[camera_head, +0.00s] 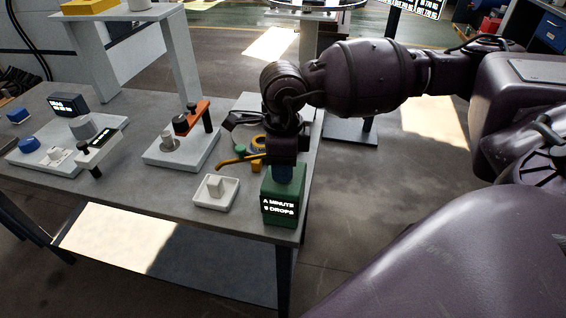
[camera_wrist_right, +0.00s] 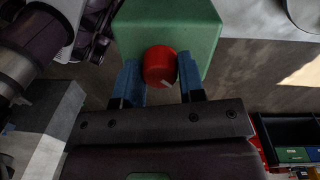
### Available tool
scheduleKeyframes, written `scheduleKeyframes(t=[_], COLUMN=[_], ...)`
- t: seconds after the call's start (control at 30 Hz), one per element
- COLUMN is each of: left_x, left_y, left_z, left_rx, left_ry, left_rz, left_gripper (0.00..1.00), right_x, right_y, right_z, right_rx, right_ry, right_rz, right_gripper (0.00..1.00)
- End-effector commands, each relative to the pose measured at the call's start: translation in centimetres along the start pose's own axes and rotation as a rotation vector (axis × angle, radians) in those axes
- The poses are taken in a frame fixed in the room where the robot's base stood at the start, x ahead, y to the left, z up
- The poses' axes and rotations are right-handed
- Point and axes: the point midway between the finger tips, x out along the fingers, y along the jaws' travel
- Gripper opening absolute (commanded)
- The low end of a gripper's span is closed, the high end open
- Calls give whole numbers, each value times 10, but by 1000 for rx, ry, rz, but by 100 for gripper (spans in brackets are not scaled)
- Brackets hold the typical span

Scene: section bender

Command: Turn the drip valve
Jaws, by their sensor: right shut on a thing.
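The drip valve is a green box (camera_head: 278,207) at the front right corner of the table. Its dark display reads "A MINUTE 5 DROPS". In the right wrist view the green box (camera_wrist_right: 190,22) carries a red knob (camera_wrist_right: 159,66) with a pale pointer mark. My right gripper (camera_wrist_right: 161,80) has its blue fingers on both sides of the red knob and is shut on it. In the head view the right gripper (camera_head: 284,172) comes down on top of the green box, and the knob is hidden there. My left gripper is not in view.
A grey plate with an orange lever (camera_head: 192,117) stands farther left. Open floor lies right of the table (camera_head: 150,195).

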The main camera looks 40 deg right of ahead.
Motion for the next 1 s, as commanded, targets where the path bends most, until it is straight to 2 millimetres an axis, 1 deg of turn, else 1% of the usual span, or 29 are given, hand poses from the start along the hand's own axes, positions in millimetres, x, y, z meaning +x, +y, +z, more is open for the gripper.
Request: scheduleKeyframes(t=[0.27, 0.3, 0.47, 0.77, 0.87, 1.0], left_x=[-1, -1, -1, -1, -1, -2], left_y=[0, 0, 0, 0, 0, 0], left_z=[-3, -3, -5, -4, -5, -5], left_rx=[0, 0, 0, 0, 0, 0], left_ry=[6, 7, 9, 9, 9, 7], left_rz=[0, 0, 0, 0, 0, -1], left_gripper=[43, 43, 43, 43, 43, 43], right_x=[-2, -2, -1, -2, -9, -30], right_y=[0, 0, 0, 0, -1, -1], right_z=[0, 0, 0, 0, 1, 0], right_rx=[0, 0, -1, -1, -1, -1], right_ry=[-2, -3, -2, -1, -2, -4], right_rz=[-2, -2, -2, -2, -4, -5], right_gripper=[13, 38, 62, 62, 62, 62])
